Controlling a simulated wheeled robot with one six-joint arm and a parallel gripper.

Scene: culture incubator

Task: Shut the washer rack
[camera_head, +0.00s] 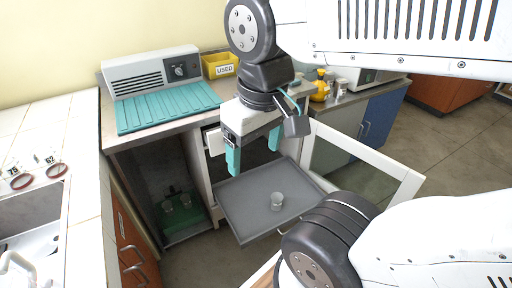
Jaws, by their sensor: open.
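The washer rack (245,207) is a flat grey tray, pulled out from a white-framed cabinet under the counter. A small clear glass vessel (277,201) stands on it, right of its middle. A glazed door with a white frame (372,150) stands open to the right. My gripper (254,152) has two teal fingers spread apart with nothing between them. It hangs above the rack's back part, near the cabinet opening, and seems not to touch the rack.
A grey device (150,72), a teal mat (168,107) and a yellow "USED" bin (220,65) stand on the counter above. An open compartment with a green tray (185,222) is left of the rack. A white-tiled bench (85,140) borders the left.

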